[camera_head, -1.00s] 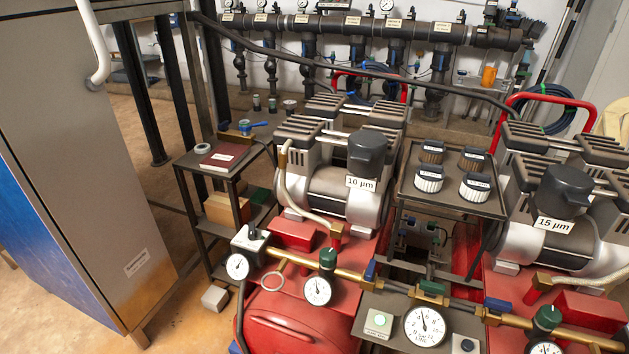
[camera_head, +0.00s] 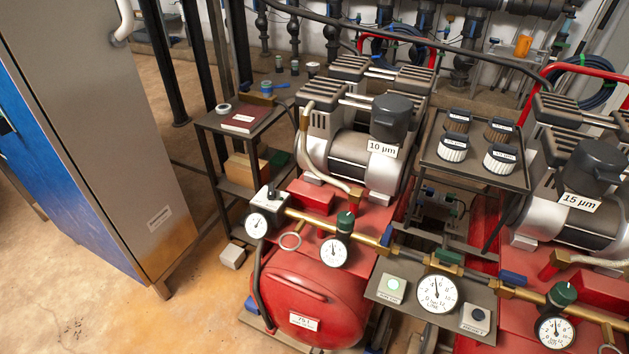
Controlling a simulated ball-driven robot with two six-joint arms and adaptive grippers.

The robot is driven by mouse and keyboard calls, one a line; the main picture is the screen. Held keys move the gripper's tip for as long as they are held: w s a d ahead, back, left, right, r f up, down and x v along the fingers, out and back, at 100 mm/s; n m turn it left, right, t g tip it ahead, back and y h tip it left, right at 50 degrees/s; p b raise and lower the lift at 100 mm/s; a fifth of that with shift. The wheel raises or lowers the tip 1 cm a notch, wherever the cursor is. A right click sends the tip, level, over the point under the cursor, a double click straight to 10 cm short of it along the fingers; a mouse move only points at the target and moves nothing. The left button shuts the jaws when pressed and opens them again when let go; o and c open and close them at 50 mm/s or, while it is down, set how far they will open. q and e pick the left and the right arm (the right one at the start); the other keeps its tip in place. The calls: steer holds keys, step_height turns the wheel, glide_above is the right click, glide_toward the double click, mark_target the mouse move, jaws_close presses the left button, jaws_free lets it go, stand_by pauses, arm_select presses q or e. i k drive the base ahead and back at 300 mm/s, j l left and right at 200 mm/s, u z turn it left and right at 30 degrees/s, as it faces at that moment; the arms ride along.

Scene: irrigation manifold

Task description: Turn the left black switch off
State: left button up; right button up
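A small black switch (camera_head: 269,193) sits on top of a grey box at the left end of the left compressor's brass pipe. Its exact setting is too small to tell. A second black knob (camera_head: 477,314) sits on a light box at the right end of the small grey panel (camera_head: 411,302). Neither gripper shows in the head view, and nothing touches the switch or the knob.
A red tank (camera_head: 310,290) lies below the left gauges. A tall grey cabinet (camera_head: 110,130) stands at the left. Bare floor (camera_head: 190,310) lies front left.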

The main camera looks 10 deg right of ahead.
mark_target(271, 194)
steer(key=j+z, duration=0.1)
steer(key=j, duration=0.35)
steer(key=k+j, duration=0.15)
steer(key=j, duration=0.25)
steer(key=k+j+z, duration=0.15)
steer(key=j, duration=0.3)
steer(key=i+j+z, duration=0.1)
steer(key=j, duration=0.2)
steer(key=i+j+z, duration=0.1)
steer(key=j, duration=0.25)
steer(key=i+j+z, duration=0.1)
steer(key=i+j, duration=0.15)
steer(key=i+j+z, duration=0.1)
steer(key=j, duration=0.35)
steer(key=i+j+z, duration=0.1)
steer(key=j, duration=0.25)
steer(key=i+j+z, duration=0.25)
steer(key=i+j, duration=0.6)
